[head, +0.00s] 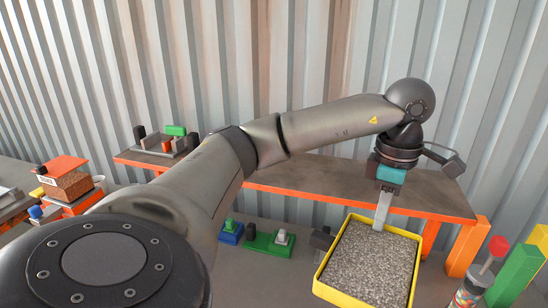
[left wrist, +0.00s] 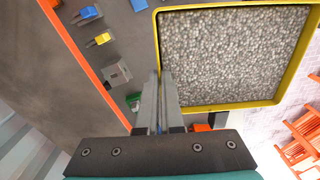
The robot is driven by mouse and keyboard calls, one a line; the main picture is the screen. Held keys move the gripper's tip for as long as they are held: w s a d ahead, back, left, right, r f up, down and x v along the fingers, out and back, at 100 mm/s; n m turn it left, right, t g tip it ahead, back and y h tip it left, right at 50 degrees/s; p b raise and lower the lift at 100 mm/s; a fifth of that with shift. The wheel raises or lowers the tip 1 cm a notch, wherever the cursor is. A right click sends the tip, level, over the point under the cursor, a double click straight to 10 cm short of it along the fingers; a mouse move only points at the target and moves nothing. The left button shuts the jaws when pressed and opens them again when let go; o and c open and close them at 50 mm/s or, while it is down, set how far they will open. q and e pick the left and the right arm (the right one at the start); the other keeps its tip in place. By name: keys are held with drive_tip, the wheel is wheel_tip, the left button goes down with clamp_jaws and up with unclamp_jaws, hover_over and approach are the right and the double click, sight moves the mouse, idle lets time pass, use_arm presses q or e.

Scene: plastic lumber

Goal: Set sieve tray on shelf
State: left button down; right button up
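The sieve tray is a yellow-rimmed square tray (head: 327,262) filled with grey granules, in the lower right of the head view. It also fills the upper right of the left wrist view (left wrist: 222,107). My left gripper (head: 381,222) points down at the tray's far rim. In the left wrist view its fingers (left wrist: 165,78) are close together, with the rim between them. I cannot tell whether the tray is supported from below. The raised brown shelf (head: 300,187) with an orange front edge runs behind the tray. My right gripper is in neither view.
Small blocks, one with a green top (head: 175,130), stand at the shelf's left end. Green and blue fixtures (head: 268,243) lie below the shelf, left of the tray. Coloured upright bars (head: 515,275) stand at the right. Much of the shelf's middle is clear, partly behind my arm.

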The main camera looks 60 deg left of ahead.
use_arm(q)
drive_tip(key=w+a+r+n+p, duration=0.1)
drive_tip(key=a+r+n+p, duration=0.65)
drive_tip(key=n, duration=0.75)
drive_tip(key=a+r+n+p, duration=0.4)
drive_tip(key=a+r+n, duration=0.4)
drive_tip(key=r+n, duration=0.55)
drive_tip(key=n+b, duration=0.2)
drive_tip(key=b, duration=0.3)
hover_over(323, 195)
wheel_tip(323, 195, down, 10)
drive_tip(key=shift+m, duration=0.25)
wheel_tip(323, 195, down, 6)
drive_tip(key=shift+a+f+b, duration=0.1)
drive_tip(key=shift+f+b, duration=0.1)
drive_tip(key=shift+b, duration=0.2)
drive_tip(key=shift+f, duration=2.45)
